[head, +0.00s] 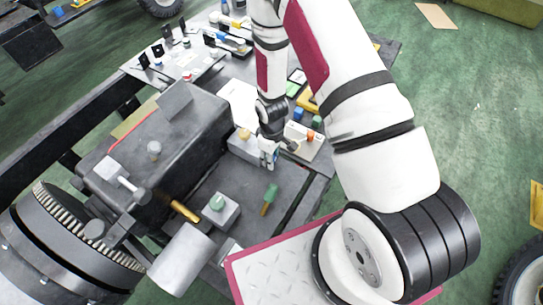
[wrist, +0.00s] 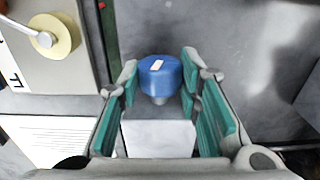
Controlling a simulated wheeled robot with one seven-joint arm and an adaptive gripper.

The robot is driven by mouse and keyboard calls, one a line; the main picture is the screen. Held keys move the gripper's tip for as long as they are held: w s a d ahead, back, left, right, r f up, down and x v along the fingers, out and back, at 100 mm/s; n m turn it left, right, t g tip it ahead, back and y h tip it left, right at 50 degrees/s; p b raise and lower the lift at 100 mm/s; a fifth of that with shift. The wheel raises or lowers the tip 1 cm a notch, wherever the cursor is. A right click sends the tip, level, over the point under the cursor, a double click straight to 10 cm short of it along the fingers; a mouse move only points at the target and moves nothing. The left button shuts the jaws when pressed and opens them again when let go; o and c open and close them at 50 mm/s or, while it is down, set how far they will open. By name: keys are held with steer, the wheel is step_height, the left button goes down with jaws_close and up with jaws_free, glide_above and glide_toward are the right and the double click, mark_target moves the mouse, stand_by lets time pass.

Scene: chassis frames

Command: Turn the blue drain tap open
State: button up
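The blue drain tap (wrist: 160,76) is a round blue knob with a short white mark on top. It stands on a short stem above a pale grey block (wrist: 158,137) in the wrist view. My gripper (wrist: 161,82) is open, with one teal-padded finger to the left of the knob and one to the right. A gap shows on both sides of the knob, so the fingers look apart from it. In the head view my gripper (head: 269,158) points down over the dark bench, and I cannot make out the tap there.
A pale box with a cream disc and a silver lever (wrist: 45,38) is close on the left in the wrist view. Bare grey metal (wrist: 250,50) is right of the tap.

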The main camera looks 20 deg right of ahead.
steer(key=shift+s, duration=0.15)
steer(key=shift+s+a+h+p, duration=0.15)
steer(key=shift+h+p, duration=0.15)
steer(key=shift+p, duration=0.2)
steer(key=shift+s+t+h+p, duration=0.1)
steer(key=shift+t+h+p, duration=0.6)
steer(key=o, duration=1.1)
steer(key=shift+o, duration=0.2)
steer(key=shift+w, duration=0.2)
steer(key=shift+r, duration=0.1)
